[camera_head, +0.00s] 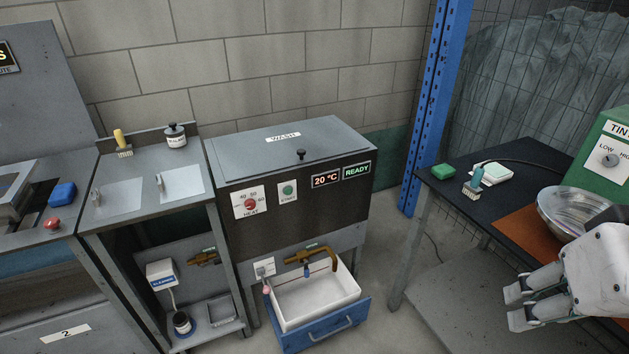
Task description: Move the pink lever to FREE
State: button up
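A small pink lever (267,288) hangs below a white plate (264,267) on the front of the wash unit, left of the brass tap. The writing on the plate is too small to read, so I cannot tell which position the lever is in. My gripper (518,306) is at the lower right, in front of the right-hand table and far right of the lever. Its two fingers are apart with nothing seen between them.
A white basin (312,299) in a blue drawer (325,333) juts out beside the lever, under the brass tap (312,259). A steel bowl (566,211) stands close to my gripper on the dark table (450,178).

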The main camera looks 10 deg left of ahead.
aim_at(266, 290)
jog(key=u, duration=0.85)
jog(key=i+l+u, duration=0.1)
jog(key=l+u, duration=0.2)
jog(key=l, duration=0.2)
jog(key=i, duration=0.45)
jog(key=k, duration=1.4)
jog(key=i, duration=0.55)
